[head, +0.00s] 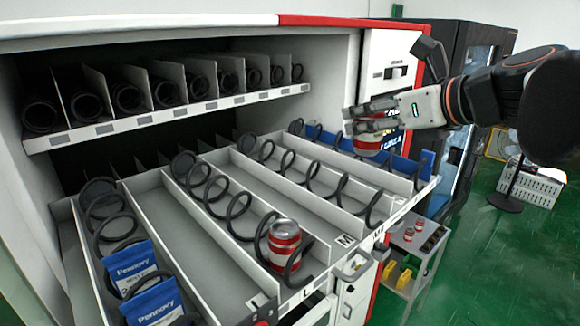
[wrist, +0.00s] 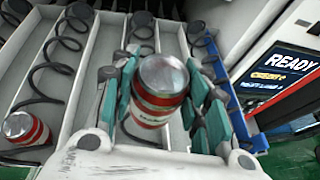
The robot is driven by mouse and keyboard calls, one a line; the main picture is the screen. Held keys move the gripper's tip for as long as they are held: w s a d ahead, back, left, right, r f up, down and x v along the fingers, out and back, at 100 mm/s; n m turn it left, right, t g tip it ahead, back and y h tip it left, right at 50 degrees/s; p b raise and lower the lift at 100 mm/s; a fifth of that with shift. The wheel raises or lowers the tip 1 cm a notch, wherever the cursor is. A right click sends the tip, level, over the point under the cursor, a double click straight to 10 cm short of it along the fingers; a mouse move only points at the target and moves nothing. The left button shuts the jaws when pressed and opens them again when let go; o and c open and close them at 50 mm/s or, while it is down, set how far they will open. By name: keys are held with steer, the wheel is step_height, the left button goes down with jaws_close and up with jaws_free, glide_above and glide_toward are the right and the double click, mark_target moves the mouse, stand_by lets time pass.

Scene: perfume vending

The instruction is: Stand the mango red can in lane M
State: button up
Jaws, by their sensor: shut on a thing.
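My gripper (head: 366,116) is shut on a red and silver can (head: 367,145), held upright above the right part of the pulled-out tray (head: 200,262). In the wrist view the can (wrist: 162,90) sits between the teal finger pads (wrist: 165,100), lid up; its flavour name is not readable. The lane with the M label (head: 345,240) looks empty, with no coil visible in it. Just left of it, the lane labelled L (head: 307,292) holds another red can (head: 284,240) near its front end, also seen in the wrist view (wrist: 26,130).
Thin dividers and black coils (head: 215,190) line the tray. A fixed shelf (head: 170,112) hangs above the back. A cart (head: 405,265) with small goods stands at right.

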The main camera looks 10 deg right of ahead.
step_height(320, 180, down, 15)
steer(key=shift+r+p, duration=0.2)
steer(key=shift+p, duration=0.4)
steer(key=shift+f, duration=0.2)
steer(key=o, duration=0.9)
steer(key=shift+r, duration=0.2)
steer(key=b+v, duration=0.1)
steer(key=v, duration=1.1)
steer(key=shift+a+r, duration=0.1)
